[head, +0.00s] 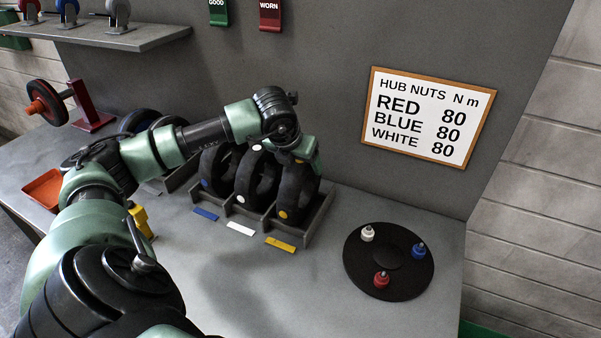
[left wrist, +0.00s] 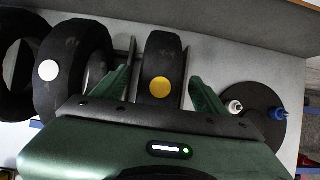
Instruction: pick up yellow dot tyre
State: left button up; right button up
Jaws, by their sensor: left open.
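The yellow dot tyre (head: 297,190) stands upright in the rightmost slot of a grey rack (head: 318,222), behind a yellow label (head: 280,245). In the left wrist view the yellow dot tyre (left wrist: 162,62) lies between the two green fingers of my left gripper (left wrist: 160,88). The fingers are open, one on each side of it. In the head view my left gripper (head: 308,158) is over the top of this tyre, with its fingers mostly hidden. Whether the fingers touch the tyre cannot be told. My right gripper is not in view.
The white dot tyre (head: 257,172) and blue dot tyre (head: 214,170) stand in the rack to the left. A black disc (head: 385,282) with white, blue and red pegs lies at the right. The bench front is clear. A wall with a sign (head: 427,117) stands behind.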

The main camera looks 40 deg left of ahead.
pick_arm(q)
grip_shut()
jog(key=shift+r, duration=0.1)
jog(key=shift+w, duration=0.1)
jog(key=shift+r, duration=0.5)
notch_tip(320, 180, up, 19)
jog(key=shift+b, duration=0.4)
jog(key=shift+f, duration=0.1)
